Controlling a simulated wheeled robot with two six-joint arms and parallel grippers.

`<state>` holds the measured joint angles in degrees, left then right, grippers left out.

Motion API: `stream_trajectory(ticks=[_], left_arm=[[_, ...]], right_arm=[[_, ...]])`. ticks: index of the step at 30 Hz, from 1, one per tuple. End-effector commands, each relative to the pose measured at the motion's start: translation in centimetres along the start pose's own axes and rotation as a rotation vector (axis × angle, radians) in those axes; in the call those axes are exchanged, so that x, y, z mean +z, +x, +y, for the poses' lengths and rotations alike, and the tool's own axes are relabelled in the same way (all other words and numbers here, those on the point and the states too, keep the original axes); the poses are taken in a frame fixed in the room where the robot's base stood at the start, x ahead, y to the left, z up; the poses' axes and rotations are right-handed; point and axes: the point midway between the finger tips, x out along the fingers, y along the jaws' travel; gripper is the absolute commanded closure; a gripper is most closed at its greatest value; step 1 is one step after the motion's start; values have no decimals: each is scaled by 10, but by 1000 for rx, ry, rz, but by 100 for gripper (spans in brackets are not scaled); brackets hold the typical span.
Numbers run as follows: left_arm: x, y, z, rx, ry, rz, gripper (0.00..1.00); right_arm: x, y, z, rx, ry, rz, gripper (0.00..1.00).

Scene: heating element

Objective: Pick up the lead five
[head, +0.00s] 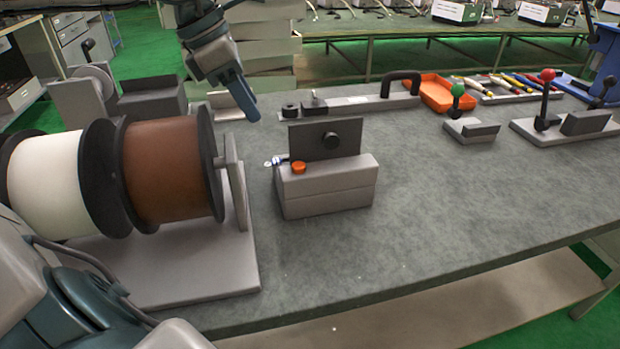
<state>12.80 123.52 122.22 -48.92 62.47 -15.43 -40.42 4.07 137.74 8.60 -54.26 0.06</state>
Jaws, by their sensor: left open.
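My left gripper (243,104) hangs in the upper left, pointing down and to the right. It is open, and I see nothing between its fingers. It is above the table area behind the brown spool, up and to the left of a grey box (326,190) with an orange button (299,168). A small white and blue piece (273,162) shows at the left edge of that box, apart from the gripper. I cannot tell whether it is the lead five; no lead is clearly marked. My right gripper is not in view.
A white spool (62,185) and a brown spool (165,170) stand on a grey stand at left. Behind are a long fixture with a black handle (400,82) and an orange tray (442,92). Lever clamps (471,130) stand at right. The table's middle right is clear.

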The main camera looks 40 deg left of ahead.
Motion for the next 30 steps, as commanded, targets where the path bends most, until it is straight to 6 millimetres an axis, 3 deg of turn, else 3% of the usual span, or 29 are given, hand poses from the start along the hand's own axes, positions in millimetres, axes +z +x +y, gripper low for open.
stream_trajectory(ticks=[10, 17, 30], left_arm=[[-1, 49, -1, -1, -1, 4, 59], [0, 63, -1, 0, 0, 3, 59], [6, 110, -7, -1, 0, 1, 59]], right_arm=[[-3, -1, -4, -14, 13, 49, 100], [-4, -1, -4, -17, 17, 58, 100], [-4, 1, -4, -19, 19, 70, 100]])
